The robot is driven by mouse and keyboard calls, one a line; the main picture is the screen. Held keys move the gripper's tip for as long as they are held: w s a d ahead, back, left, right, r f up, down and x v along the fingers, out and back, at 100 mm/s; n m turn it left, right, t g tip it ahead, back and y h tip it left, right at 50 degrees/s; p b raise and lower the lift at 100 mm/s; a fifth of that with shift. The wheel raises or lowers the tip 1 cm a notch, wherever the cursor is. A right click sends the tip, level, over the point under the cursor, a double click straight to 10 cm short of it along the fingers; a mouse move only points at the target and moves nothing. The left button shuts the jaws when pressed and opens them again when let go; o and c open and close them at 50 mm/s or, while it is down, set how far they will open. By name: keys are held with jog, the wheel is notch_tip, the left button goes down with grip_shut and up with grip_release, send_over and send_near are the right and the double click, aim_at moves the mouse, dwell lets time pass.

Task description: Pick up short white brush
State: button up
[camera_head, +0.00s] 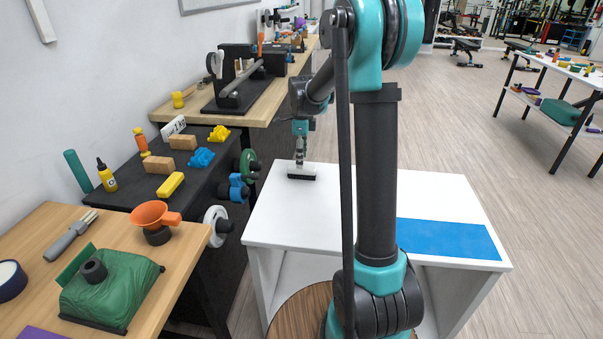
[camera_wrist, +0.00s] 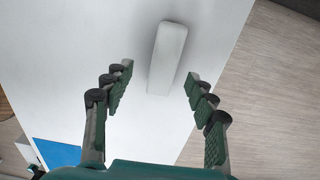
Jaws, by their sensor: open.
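The short white brush (camera_head: 302,169) lies on the white table (camera_head: 278,210), near its far left corner, with a dark strip along its lower edge. In the wrist view the brush (camera_wrist: 168,55) shows as a pale rounded block, its near end between the fingertips and the rest beyond them. My gripper (camera_head: 300,158) is right over the brush in the head view. In the wrist view my gripper (camera_wrist: 159,77) is open, one finger on each side of the brush with a gap on both sides. I cannot tell its exact height above the brush.
A blue mat (camera_head: 450,239) lies on the right part of the white table; the rest of its top looks clear. At the left, a black bench (camera_head: 125,193) and wooden worktops (camera_head: 45,222) carry several tools and blocks. Weight plates stick out near the table's left side.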

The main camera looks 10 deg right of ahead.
jog(key=shift+w+f, duration=0.15)
jog(key=shift+f, duration=1.4)
jog(key=shift+w+f, duration=0.15)
jog(key=shift+f, duration=1.4)
jog(key=c, duration=1.3)
notch_tip(320, 180, up, 20)
